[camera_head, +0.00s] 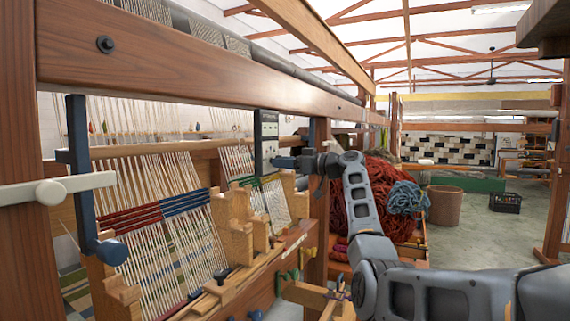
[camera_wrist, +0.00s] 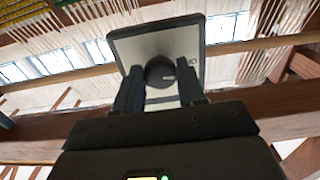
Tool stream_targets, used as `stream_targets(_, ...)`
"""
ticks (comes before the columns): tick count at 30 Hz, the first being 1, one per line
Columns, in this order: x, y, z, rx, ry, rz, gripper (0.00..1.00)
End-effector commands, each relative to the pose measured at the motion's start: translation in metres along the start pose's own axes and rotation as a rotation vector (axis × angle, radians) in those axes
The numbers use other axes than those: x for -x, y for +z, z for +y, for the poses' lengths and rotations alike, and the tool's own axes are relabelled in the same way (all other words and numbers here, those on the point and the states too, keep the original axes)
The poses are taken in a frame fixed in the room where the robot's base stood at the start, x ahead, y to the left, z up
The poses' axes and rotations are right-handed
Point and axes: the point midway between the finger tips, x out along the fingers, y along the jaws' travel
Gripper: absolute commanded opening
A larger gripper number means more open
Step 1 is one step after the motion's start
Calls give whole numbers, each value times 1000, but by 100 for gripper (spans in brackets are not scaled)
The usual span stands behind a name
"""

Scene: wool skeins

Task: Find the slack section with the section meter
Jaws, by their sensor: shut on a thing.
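The section meter (camera_head: 266,138), a dark upright box with a pale face, is held in front of the loom's warp. My gripper (camera_head: 286,162) is at its lower right side. In the wrist view my gripper (camera_wrist: 161,92) is shut on the dark round knob (camera_wrist: 160,71) on the back of the meter (camera_wrist: 196,45). The warp stands in sections of cream threads: a wide one (camera_head: 165,235) at left with red and blue bands, and a narrower one (camera_head: 268,203) with a green band. I cannot tell whether the meter touches any threads, nor read its face.
A thick wooden beam (camera_head: 200,75) crosses above the warp. Wooden blocks (camera_head: 237,222) stand in front of the sections. A blue lever (camera_head: 82,180) with a pale handle is at left. A red wool pile (camera_head: 365,200), a basket (camera_head: 444,205) and a black crate (camera_head: 505,202) are at right.

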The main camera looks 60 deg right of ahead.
Motion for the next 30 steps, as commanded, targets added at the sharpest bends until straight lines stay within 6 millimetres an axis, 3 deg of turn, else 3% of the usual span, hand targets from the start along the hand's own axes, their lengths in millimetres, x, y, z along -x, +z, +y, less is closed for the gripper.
stream_targets(8, 0, 0, 0, 0, 0, 0, 9)
stream_targets(17, 0, 0, 0, -48, -1, 0, 9)
stream_targets(30, 0, -1, -1, -359, -1, 0, 9)
